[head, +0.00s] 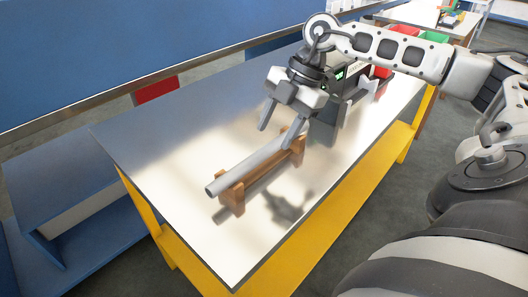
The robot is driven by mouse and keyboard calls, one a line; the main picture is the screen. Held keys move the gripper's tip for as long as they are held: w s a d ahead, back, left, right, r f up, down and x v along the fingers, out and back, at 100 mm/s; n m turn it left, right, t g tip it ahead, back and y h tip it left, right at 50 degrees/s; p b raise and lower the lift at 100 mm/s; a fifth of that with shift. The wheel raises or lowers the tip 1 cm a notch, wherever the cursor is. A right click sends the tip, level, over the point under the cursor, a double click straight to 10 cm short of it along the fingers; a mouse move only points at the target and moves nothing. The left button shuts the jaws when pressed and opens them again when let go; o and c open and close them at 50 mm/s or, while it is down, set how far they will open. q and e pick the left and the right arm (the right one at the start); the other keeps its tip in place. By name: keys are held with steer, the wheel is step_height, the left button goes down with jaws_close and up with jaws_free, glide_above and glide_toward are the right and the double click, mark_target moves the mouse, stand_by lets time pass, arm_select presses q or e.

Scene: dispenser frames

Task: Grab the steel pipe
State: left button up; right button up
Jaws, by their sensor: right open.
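A grey steel pipe (240,170) lies across a brown wooden stand (232,196) on the steel-topped table. My right gripper (278,126) is open above the pipe's far end, pointing down. One finger is on the left of the pipe, and the other appears over or beside its far end. I cannot tell whether that finger touches the pipe. The far tip of the pipe is partly hidden by the gripper. My left gripper is not in view.
The table (150,140) has a shiny bare top and yellow legs. A dark device with a green display (340,73) stands behind my gripper. Red (405,30) and green (433,37) bins are at the back. The table's left and near areas are clear.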

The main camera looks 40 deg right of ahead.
mark_target(264, 150)
steer(key=x, duration=0.5)
steer(key=shift+w+a, duration=0.1)
steer(key=shift+a, duration=0.15)
jaws_close()
